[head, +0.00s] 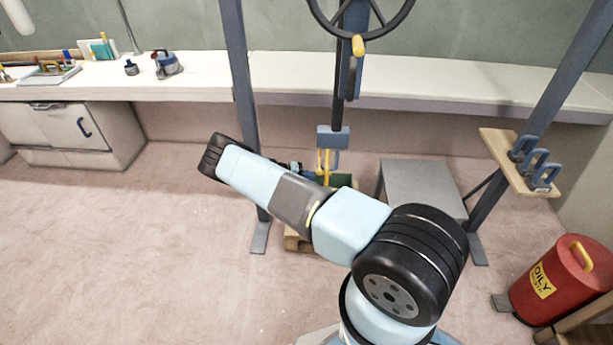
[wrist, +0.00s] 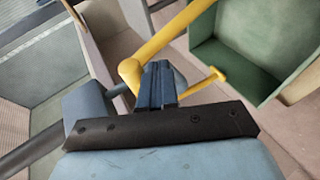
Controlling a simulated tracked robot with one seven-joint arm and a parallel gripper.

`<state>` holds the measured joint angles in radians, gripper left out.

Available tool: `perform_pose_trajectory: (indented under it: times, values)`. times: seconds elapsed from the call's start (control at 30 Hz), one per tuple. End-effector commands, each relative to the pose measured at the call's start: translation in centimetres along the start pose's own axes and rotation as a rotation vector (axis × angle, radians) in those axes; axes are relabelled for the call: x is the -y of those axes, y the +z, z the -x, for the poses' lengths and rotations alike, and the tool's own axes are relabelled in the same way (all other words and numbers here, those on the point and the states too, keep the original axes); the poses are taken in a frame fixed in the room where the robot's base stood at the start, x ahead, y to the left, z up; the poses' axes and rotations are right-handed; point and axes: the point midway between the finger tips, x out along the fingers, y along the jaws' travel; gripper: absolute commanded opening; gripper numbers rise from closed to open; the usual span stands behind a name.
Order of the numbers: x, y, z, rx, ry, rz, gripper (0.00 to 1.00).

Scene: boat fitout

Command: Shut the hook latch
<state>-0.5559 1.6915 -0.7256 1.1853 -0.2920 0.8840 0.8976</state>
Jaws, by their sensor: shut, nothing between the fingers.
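The hook hangs under a blue-grey block (head: 333,138) on a dark vertical bar in the head view. The yellow latch rod (head: 321,163) hangs down beside the blue-grey hook. In the wrist view the yellow latch rod (wrist: 172,34) runs from the upper right to a bend just left of my fingertips; a thinner yellow piece shows to their right. My gripper (wrist: 158,86) is shut and empty, with its fingertips close to the bend. I cannot tell whether they touch it. In the head view my arm hides most of the gripper. Blue-grey metal (wrist: 90,102) shows at left.
A green box (wrist: 236,58) lies beyond the fingers, and shows partly behind my arm in the head view. Blue frame posts (head: 240,90) stand either side. A grey platform (head: 420,188) stands right of the hook. A red bin (head: 560,285) is at lower right. The left floor is clear.

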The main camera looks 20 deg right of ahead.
Motion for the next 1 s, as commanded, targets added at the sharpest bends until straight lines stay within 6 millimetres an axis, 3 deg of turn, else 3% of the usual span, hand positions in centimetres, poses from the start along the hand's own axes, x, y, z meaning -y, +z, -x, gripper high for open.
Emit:
perform_pose_trajectory:
  times: [0.5, 0.67, 0.87, 1.0]
  values:
    - [0.0, 0.0, 0.0, 0.000, 0.000, 0.000, 0.00]
    - [0.9, -0.1, 0.5, 0.000, -0.001, 0.000, 0.00]
    - [3.5, -0.2, 2.4, 0.002, -0.001, 0.000, 0.00]
    - [4.9, -0.1, 4.8, 0.003, -0.001, -0.002, 0.00]
